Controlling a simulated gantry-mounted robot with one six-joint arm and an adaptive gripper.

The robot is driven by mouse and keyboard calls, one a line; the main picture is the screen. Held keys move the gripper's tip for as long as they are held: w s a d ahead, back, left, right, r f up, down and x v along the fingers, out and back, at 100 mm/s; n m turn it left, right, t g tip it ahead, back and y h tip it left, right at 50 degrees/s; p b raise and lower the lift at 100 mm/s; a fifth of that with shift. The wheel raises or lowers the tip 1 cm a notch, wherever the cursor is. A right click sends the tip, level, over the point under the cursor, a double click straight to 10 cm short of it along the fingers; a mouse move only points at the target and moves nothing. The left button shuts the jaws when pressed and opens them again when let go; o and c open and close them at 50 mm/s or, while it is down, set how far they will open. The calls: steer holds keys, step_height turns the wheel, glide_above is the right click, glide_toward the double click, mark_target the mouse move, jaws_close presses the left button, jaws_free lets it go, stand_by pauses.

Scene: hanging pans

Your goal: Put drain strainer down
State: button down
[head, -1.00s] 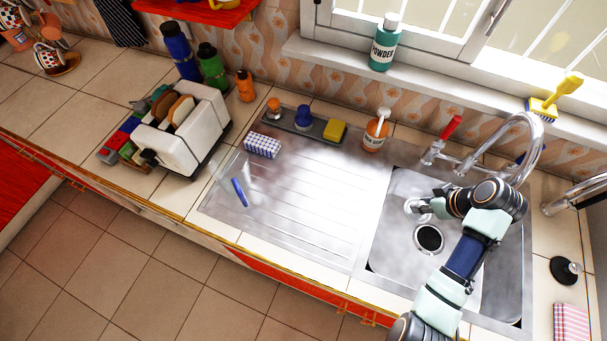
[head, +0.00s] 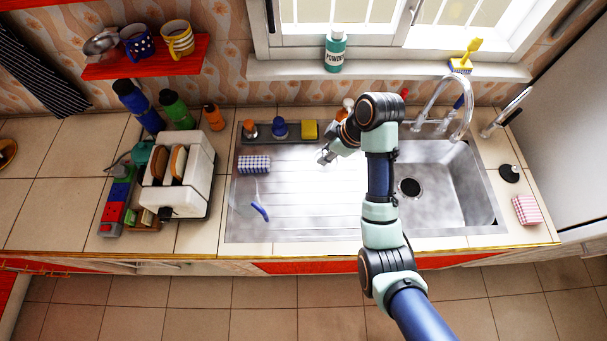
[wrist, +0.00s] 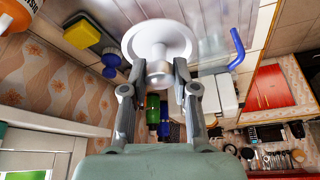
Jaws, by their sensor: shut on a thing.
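The drain strainer (wrist: 160,38) is a white round disc with a short stem. My gripper (wrist: 160,76) is shut on that stem in the wrist view, with the disc beyond the fingertips. In the head view my gripper (head: 327,156) is over the right part of the ribbed metal drainboard (head: 305,210), left of the sink basin. The strainer is too small there to make out clearly, and I cannot tell whether it touches the drainboard. The dark drain hole (head: 410,187) is uncovered in the sink basin (head: 450,205).
A blue-handled utensil (head: 260,212) and a checkered block (head: 254,164) lie on the drainboard's left side. A tray with a yellow sponge (head: 310,130) runs along its back. A soap bottle is partly hidden behind my arm. The drainboard's middle is clear.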

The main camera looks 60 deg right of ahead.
step_height(320, 180, down, 14)
steer(key=b, duration=0.5)
steer(key=shift+a+r, duration=0.1)
steer(key=shift+r, duration=0.1)
steer(key=shift+f+b, duration=0.65)
steer(key=shift+f, duration=1.6)
steer(key=shift+f, duration=0.1)
steer(key=c, duration=0.9)
jaws_free()
steer(key=p+v, duration=0.3)
steer(key=v, duration=0.9)
steer(key=shift+w+p, duration=0.1)
steer(key=shift+p, duration=0.25)
